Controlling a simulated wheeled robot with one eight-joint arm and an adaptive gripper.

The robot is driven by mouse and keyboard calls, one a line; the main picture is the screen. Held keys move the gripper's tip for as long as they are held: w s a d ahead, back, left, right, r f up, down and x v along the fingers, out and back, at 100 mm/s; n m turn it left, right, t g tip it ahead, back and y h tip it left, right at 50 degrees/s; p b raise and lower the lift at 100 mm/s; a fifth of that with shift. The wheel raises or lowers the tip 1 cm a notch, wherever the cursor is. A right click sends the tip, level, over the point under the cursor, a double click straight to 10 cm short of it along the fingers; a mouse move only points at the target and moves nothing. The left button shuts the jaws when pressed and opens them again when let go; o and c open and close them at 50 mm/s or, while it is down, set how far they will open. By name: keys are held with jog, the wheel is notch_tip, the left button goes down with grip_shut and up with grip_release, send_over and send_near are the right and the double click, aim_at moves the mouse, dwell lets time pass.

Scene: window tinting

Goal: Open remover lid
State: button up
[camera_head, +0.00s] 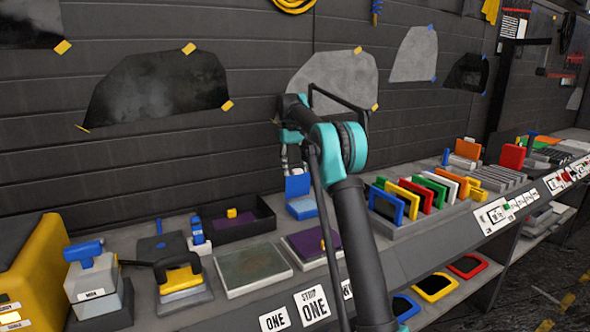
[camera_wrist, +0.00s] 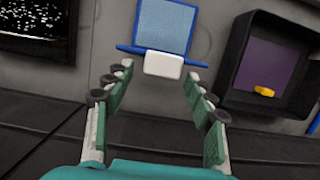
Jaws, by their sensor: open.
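A small blue-and-white box (camera_head: 302,208) stands on the bench below my gripper. Its blue upper part (camera_head: 298,186) looks like the lid; I cannot tell whether it is raised. The wrist view shows a light-blue panel (camera_wrist: 165,24) with a darker blue rim and a white block (camera_wrist: 163,65) at its near edge. My gripper (camera_wrist: 155,84) is open and empty, with its green-padded fingers apart. The white block is just beyond the fingertips, between their lines, with no visible contact. In the head view my gripper (camera_head: 291,165) is just above the box, partly behind my arm.
A black tray (camera_head: 268,217) with a purple sheet and yellow block is beside the box; it also shows in the wrist view (camera_wrist: 242,48). A rack of coloured cards (camera_head: 425,222) stands to the right. A flat grey-green plate (camera_head: 250,268) lies in front. The wall is behind.

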jog(key=shift+r, duration=0.1)
jog(key=v, duration=0.7)
jog(key=shift+r, duration=0.1)
dwell(0.5)
